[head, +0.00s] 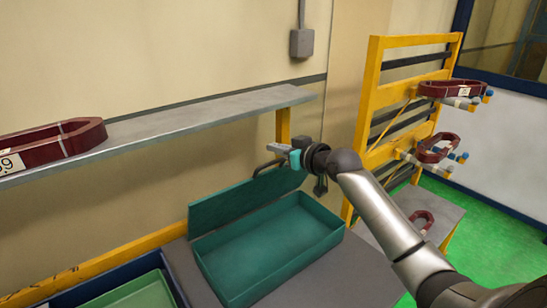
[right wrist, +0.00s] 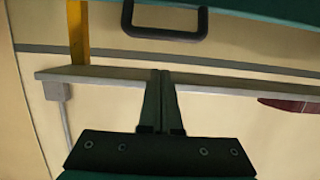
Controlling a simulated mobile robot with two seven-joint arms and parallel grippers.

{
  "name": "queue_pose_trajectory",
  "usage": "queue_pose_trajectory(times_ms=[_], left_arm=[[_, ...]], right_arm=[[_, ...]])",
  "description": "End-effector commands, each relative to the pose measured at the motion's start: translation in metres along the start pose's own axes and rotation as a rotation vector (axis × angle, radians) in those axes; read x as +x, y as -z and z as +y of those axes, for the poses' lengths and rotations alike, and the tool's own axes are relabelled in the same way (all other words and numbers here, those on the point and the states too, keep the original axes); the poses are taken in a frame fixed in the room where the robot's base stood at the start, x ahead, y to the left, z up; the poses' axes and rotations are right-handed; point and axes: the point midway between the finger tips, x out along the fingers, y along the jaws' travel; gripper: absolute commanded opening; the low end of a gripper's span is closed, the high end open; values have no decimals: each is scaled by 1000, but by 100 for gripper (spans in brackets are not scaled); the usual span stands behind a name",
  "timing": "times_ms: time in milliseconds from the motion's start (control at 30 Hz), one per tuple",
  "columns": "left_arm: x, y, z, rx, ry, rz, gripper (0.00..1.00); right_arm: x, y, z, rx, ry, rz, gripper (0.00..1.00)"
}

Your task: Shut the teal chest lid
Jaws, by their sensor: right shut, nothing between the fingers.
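The teal chest (head: 325,221) stands on a grey surface in the head view, with its empty inside showing. Its teal lid (head: 222,208) is open and tilted up along the back side. A dark handle (head: 262,166) sits at the lid's upper right. In the right wrist view a teal edge of the lid (right wrist: 270,10) and the black handle (right wrist: 165,33) show at the top. My right gripper (head: 270,150) is shut and empty, above the lid's right end near the handle, seemingly apart from it. Its fingers (right wrist: 161,74) are together in the wrist view. My left gripper is out of view.
A grey shelf (head: 215,112) runs along the wall behind the lid, with a dark red coil (head: 50,143) on its left. A yellow rack (head: 367,105) with dark red coils stands right. A green bin (head: 135,294) is at the lower left.

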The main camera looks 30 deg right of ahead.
Motion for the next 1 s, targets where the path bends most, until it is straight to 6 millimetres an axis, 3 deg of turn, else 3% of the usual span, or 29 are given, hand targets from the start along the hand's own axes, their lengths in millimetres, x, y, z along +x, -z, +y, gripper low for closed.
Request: queue_pose_trajectory(times_ms=[167,333,600,1000], left_arm=[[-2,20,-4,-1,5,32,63],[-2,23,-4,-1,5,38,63],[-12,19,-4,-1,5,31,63],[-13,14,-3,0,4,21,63]], right_arm=[[25,1,0,4,0,1,0],[46,0,0,3,0,0,0],[26,-24,0,1,0,-4,0],[19,-32,0,0,0,-1,0]])
